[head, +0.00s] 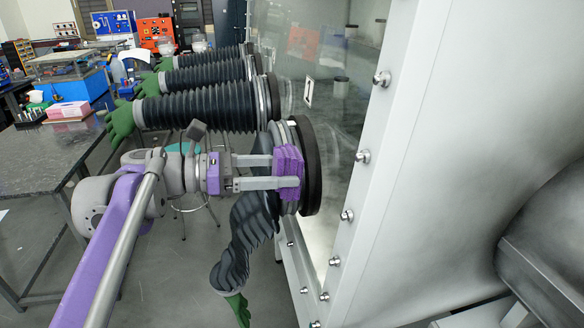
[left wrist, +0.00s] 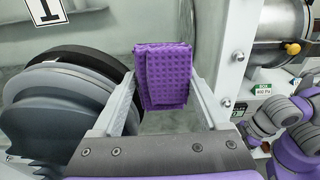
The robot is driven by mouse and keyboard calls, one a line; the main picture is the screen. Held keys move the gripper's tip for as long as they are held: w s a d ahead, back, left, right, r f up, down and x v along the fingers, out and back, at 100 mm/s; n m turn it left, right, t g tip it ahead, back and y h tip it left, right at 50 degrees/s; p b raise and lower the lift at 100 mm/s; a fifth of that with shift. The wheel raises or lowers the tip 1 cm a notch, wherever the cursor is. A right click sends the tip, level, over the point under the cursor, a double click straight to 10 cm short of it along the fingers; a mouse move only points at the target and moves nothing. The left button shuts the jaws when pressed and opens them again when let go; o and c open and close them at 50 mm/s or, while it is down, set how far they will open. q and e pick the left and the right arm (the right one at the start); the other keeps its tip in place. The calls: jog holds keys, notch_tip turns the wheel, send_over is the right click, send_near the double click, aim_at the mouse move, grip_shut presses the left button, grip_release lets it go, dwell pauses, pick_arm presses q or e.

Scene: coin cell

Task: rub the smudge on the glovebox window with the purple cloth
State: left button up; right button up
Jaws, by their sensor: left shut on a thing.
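The purple cloth (head: 289,168) is a folded, textured pad. My left gripper (head: 284,174) is shut on it, with a finger on either side; the cloth also shows between the fingers in the left wrist view (left wrist: 163,75). In the head view it overlaps the lowest glove port ring, in front of the glovebox window (head: 345,100). I cannot tell whether the cloth touches the glass. A pale hazy area shows low on the window, but I cannot clearly pick out the smudge.
Several black bellows gloves (head: 200,112) with green hands stick out from the window. A dark port ring (left wrist: 75,75) sits close left of the gripper in the wrist view. The bolted white frame (head: 385,170) borders the window. A dark table (head: 60,150) stands at left.

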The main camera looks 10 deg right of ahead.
pick_arm(q)
jog(key=shift+a, duration=0.25)
jog(key=a, duration=0.3)
jog(key=shift+r, duration=0.2)
dwell(0.7)
